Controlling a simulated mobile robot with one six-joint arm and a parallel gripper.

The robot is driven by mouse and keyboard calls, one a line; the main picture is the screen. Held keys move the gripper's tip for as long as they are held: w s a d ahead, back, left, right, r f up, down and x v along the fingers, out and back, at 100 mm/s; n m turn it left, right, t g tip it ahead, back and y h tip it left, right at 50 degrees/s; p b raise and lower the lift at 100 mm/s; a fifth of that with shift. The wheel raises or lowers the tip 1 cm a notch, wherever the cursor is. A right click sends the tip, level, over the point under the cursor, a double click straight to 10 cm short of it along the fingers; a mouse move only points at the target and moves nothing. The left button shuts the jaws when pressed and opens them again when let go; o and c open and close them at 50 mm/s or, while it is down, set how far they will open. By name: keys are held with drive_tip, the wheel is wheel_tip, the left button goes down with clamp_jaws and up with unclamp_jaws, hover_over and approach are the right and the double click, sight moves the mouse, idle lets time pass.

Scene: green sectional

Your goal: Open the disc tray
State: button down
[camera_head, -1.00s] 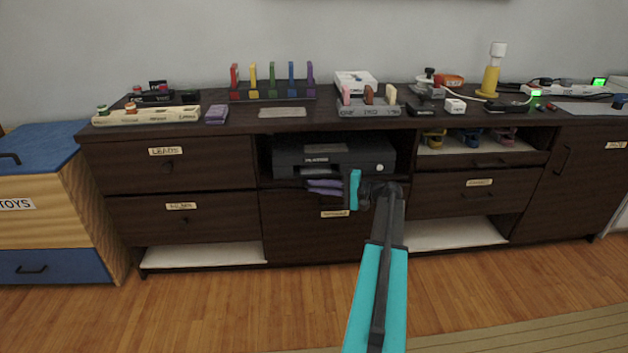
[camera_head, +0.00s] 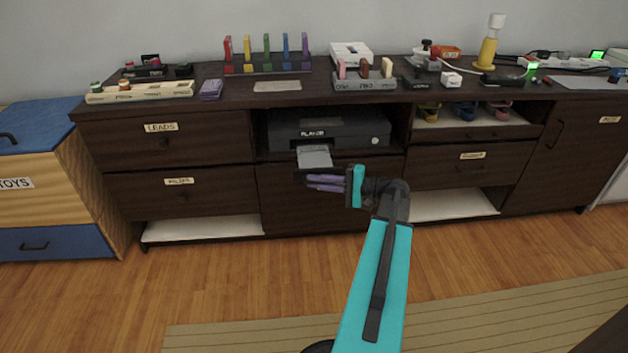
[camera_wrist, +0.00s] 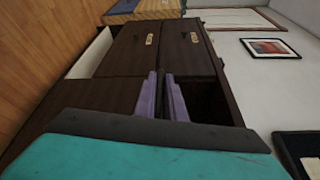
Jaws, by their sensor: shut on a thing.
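The black disc player (camera_head: 328,131) sits in the open middle compartment of the dark cabinet. Its disc tray (camera_head: 314,158) is out of the front and shows a light grey top. My gripper (camera_head: 326,183), with purple fingers, is at the tray's front edge, its fingers close together and shut on the tray there.
The cabinet (camera_head: 184,133) has labelled drawers and a crowded top with coloured blocks, trays and a yellow lamp. A blue-topped toy chest (camera_head: 55,200) stands at the left. The wooden floor (camera_head: 210,270) in front is clear, with a striped rug (camera_head: 460,310).

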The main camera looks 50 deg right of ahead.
drive_tip(key=shift+s+d+f, duration=0.1)
drive_tip(key=shift+d, duration=0.05)
drive_tip(key=c, duration=1.8)
unclamp_jaws()
drive_tip(key=shift+c, duration=0.2)
drive_tip(key=p+v, duration=0.3)
drive_tip(key=v, duration=1)
drive_tip(key=shift+s, duration=0.4)
drive_tip(key=shift+d, duration=0.1)
